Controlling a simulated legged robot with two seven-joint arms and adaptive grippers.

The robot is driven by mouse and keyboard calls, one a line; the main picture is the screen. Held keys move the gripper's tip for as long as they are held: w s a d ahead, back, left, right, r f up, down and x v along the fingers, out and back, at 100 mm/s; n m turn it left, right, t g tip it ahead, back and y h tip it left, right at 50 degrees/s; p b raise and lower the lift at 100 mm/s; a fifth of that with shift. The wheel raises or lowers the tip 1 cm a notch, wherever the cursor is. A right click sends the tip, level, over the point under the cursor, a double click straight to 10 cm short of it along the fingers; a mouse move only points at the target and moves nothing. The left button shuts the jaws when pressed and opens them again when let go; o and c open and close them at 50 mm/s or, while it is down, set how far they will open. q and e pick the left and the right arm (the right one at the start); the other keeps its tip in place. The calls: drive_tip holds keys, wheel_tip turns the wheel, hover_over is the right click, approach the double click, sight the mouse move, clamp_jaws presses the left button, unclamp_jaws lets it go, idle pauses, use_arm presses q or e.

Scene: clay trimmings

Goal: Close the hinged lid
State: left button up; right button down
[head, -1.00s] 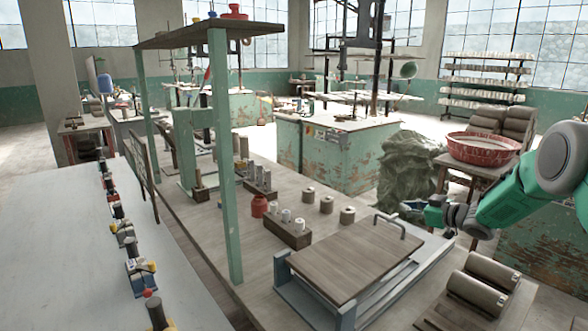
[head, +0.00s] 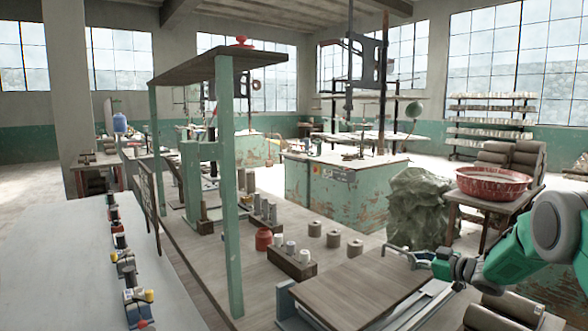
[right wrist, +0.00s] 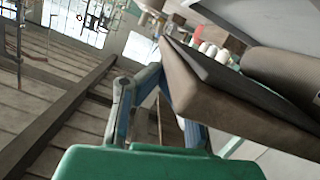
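The hinged lid (head: 350,292) is a flat brown wooden board on a low blue-grey frame (head: 290,312) at the bottom of the head view. It appears slightly raised from the frame; its exact angle is hard to judge. A grey bar handle (head: 400,252) stands at its far right edge. My right gripper (head: 424,259) is right beside the handle's right end. I cannot tell whether it touches the handle or how far its fingers are apart. In the right wrist view the lid's brown edge (right wrist: 205,98) is close to the gripper. My left gripper is out of view.
A wooden block with white cylinders (head: 292,264) and several loose spools (head: 333,240) stand behind the lid. Grey rolls (head: 500,312) lie to its right. A green post (head: 229,190) rises at the left. A red basin (head: 493,182) stands on a table behind my right arm.

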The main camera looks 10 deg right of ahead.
drive_tip(key=shift+s+d+f+h, duration=0.1)
drive_tip(key=shift+s+f+h, duration=0.3)
drive_tip(key=shift+f, duration=0.55)
drive_tip(key=shift+s+d+r, duration=0.1)
drive_tip(key=shift+s+d, duration=0.2)
drive_tip(key=shift+s, duration=0.3)
drive_tip(key=r+v, duration=0.1)
drive_tip(key=v, duration=0.4)
drive_tip(key=shift+d+r+y, duration=0.15)
drive_tip(key=shift+d+y, duration=0.25)
drive_tip(key=shift+d, duration=0.05)
